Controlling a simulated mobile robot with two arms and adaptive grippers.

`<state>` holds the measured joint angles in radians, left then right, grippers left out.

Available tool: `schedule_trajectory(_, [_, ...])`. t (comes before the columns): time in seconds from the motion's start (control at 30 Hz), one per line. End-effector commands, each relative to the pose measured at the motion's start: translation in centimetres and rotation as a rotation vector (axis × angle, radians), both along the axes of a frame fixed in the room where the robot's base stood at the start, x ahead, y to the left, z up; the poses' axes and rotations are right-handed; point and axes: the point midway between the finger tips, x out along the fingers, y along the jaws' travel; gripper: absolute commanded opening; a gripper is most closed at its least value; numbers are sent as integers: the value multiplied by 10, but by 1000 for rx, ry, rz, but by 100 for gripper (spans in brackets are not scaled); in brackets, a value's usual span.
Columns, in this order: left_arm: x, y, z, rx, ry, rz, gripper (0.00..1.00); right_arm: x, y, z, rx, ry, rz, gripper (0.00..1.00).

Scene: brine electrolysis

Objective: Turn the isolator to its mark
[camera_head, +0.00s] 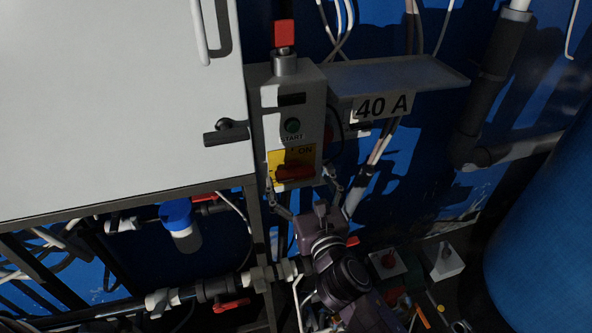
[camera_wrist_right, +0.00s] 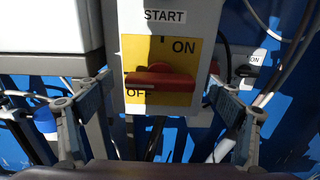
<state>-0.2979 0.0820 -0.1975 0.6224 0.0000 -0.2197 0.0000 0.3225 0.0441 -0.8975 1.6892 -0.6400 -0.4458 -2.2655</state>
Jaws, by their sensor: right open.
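The isolator is a red rotary handle (camera_head: 294,172) on a yellow plate (camera_wrist_right: 190,52) at the bottom of a grey control box (camera_head: 308,88). In the right wrist view the handle (camera_wrist_right: 160,80) lies roughly level, its left end just above the word OFF; ON is at the plate's upper right. My right gripper (camera_head: 303,188) is open just below and in front of the box. In its wrist view the fingers (camera_wrist_right: 160,88) stand wide on either side of the handle, apart from it. Nothing is between them but the handle ahead. My left gripper is not in view.
A large pale cabinet (camera_head: 110,100) stands close on the left, with a dark latch (camera_head: 228,133). A shelf with a 40 A sign (camera_head: 383,106) and hanging cables are on the right. Pipes with red valves run below; a blue drum (camera_head: 545,225) stands right.

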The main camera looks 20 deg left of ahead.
Motion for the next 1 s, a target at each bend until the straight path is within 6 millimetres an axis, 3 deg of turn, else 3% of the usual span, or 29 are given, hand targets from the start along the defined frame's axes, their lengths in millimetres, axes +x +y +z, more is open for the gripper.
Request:
schedule_trajectory(0.2, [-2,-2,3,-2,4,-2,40,18,12,0,1,1,-1,86])
schedule_trajectory(0.57, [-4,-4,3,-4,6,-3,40,21,14,0,2,1,-1,86])
schedule_trajectory(0.93, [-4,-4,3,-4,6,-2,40,21,14,0,2,3,-1,45])
schedule_trajectory(1.0, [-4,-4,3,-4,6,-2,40,21,14,0,2,3,-1,44])
